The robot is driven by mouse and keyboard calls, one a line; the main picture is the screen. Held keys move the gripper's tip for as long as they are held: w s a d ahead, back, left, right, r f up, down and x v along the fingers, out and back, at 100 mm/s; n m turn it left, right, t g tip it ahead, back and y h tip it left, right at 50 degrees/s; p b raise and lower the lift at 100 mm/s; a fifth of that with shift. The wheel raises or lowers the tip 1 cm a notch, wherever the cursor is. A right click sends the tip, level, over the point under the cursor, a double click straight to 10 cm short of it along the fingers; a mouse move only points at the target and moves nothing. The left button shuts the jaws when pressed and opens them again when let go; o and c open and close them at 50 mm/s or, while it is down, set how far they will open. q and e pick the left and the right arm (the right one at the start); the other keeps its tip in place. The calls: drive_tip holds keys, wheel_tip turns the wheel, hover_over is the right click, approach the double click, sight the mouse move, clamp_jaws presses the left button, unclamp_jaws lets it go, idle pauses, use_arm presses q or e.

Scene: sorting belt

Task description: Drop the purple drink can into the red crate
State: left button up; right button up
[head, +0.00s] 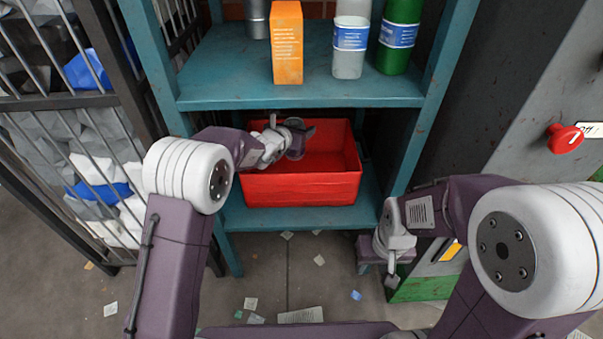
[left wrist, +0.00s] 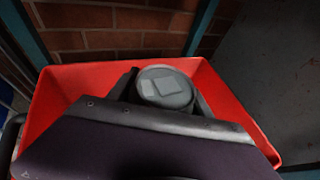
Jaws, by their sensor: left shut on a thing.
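The red crate (head: 302,190) sits on the lower shelf of a teal rack, and its red walls (left wrist: 228,92) fill much of the left wrist view. My left gripper (head: 296,140) is over the crate opening, shut on a can. The can's round grey end (left wrist: 166,88) shows between the dark fingers in the left wrist view, inside the crate's outline. Its side is mostly hidden, so its purple colour is hard to make out. My right gripper (head: 392,282) hangs low, right of the crate and away from it; its jaw opening is unclear.
The upper teal shelf (head: 330,82) is close above my left gripper and holds an orange carton (head: 287,45), a white-and-blue cup (head: 349,48) and a green bottle (head: 398,38). A barred cage (head: 75,120) stands left, a grey cabinet (head: 530,110) right. Scraps litter the floor.

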use_arm(q)
drive_tip(key=shift+f, duration=0.1)
drive_tip(key=o, duration=1.4)
drive_tip(key=shift+c, duration=0.2)
drive_tip(key=shift+s, duration=0.1)
drive_tip(key=p+v, duration=0.3)
drive_tip(key=v, duration=0.6)
drive_tip(key=shift+a, duration=0.1)
